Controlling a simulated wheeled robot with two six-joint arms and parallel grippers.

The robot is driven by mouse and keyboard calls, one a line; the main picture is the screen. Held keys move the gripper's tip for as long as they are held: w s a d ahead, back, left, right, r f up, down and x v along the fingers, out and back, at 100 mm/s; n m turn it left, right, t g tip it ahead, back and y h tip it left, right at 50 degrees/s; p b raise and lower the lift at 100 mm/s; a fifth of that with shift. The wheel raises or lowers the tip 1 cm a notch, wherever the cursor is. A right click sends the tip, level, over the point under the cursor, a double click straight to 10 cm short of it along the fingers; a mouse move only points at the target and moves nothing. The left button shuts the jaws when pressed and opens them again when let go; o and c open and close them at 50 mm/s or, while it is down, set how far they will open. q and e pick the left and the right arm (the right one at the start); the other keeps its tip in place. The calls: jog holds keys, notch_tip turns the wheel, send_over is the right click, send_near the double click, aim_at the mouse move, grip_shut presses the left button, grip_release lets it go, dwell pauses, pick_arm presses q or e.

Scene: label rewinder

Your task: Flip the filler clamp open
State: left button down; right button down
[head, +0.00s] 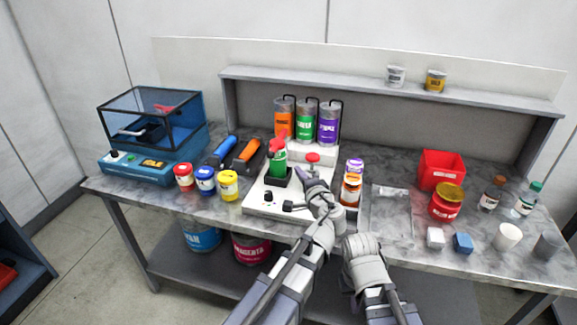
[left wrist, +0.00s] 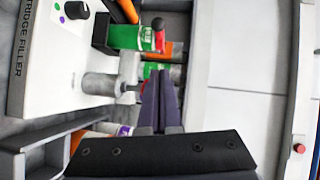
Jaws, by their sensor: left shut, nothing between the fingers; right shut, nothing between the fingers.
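The white cartridge filler (head: 262,197) stands mid-table, with a green cartridge (head: 278,157) upright in its black holder (head: 277,177). A red-tipped piece (head: 283,135), apparently the clamp handle, rises by the cartridge top. A second red knob (head: 312,158) sits right of the cartridge. My left gripper (head: 301,176) is shut and empty, close to the cartridge and below this knob; its fingers (left wrist: 159,91) show in the wrist view. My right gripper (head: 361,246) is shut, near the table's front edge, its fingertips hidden.
Orange, green and purple canisters (head: 328,124) stand behind the filler. Small jars (head: 228,186) and a blue lidded machine (head: 160,137) are left. An orange-and-purple bottle stack (head: 351,182) stands close right. A red bin (head: 440,168) and red jar (head: 444,207) are further right.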

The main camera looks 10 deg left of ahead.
pick_arm(q)
jog(key=b, duration=0.1)
send_near(275, 152)
jog(key=w+d, duration=0.2)
jog(key=w, duration=0.1)
jog(key=shift+w+a+f+b, duration=0.15)
jog(key=shift+w+a+f, duration=0.1)
jog(key=shift+a, duration=0.5)
jog(key=shift+w+a+f+b, duration=0.15)
jog(key=shift+w+a, duration=0.15)
jog(key=shift+a, duration=0.4)
jog(key=shift+w+a+f+b, duration=0.15)
jog(key=shift+w+a, duration=0.1)
jog(key=shift+a, duration=0.5)
pick_arm(e)
jog(key=shift+f, duration=1)
